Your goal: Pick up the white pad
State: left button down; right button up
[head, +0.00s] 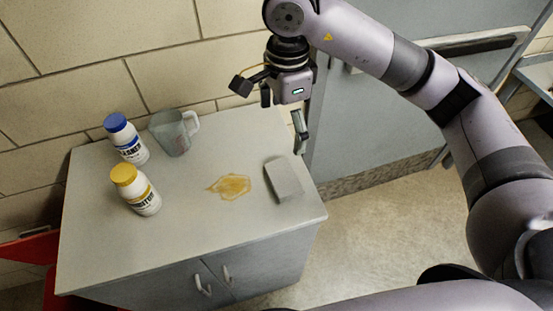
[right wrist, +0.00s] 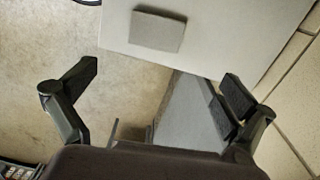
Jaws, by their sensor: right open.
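The white pad (head: 284,178), a pale grey-white block, lies flat near the right edge of the cabinet top. It also shows in the right wrist view (right wrist: 157,31), at the top, beyond the fingertips. My right gripper (head: 283,117) is open and empty, above and behind the pad near the cabinet's back right corner. Its two fingers are spread wide in the right wrist view (right wrist: 163,85), with nothing between them. The pad is apart from both fingers. My left gripper is not in view.
The cabinet top (head: 190,240) holds a yellow-brown spill (head: 231,187) left of the pad, a clear jug (head: 174,135), a blue-capped bottle (head: 127,140) and a yellow-capped bottle (head: 136,191). A brick wall (head: 70,85) stands behind. A grey unit (head: 375,120) stands at the right.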

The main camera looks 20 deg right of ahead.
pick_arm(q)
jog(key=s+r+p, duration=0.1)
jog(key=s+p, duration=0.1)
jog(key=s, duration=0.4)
pick_arm(e)
send_over(284, 177)
notch_tip(284, 177, down, 9)
jog(key=shift+s+d+f, duration=0.1)
jog(key=shift+f, duration=0.05)
notch_tip(284, 177, down, 2)
jog(key=shift+f+p, duration=0.1)
jog(key=shift+p, duration=0.35)
jog(key=shift+f+p, duration=0.25)
jog(key=shift+p, duration=0.05)
notch_tip(284, 177, down, 4)
jog(key=shift+r+p, duration=0.15)
jog(key=shift+p, duration=0.75)
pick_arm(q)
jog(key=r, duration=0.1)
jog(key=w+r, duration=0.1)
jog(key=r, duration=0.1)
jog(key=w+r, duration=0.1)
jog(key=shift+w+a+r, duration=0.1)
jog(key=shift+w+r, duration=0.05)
pick_arm(e)
jog(key=shift+f, duration=0.5)
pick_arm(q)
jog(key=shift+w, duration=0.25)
pick_arm(e)
jog(key=c, duration=0.8)
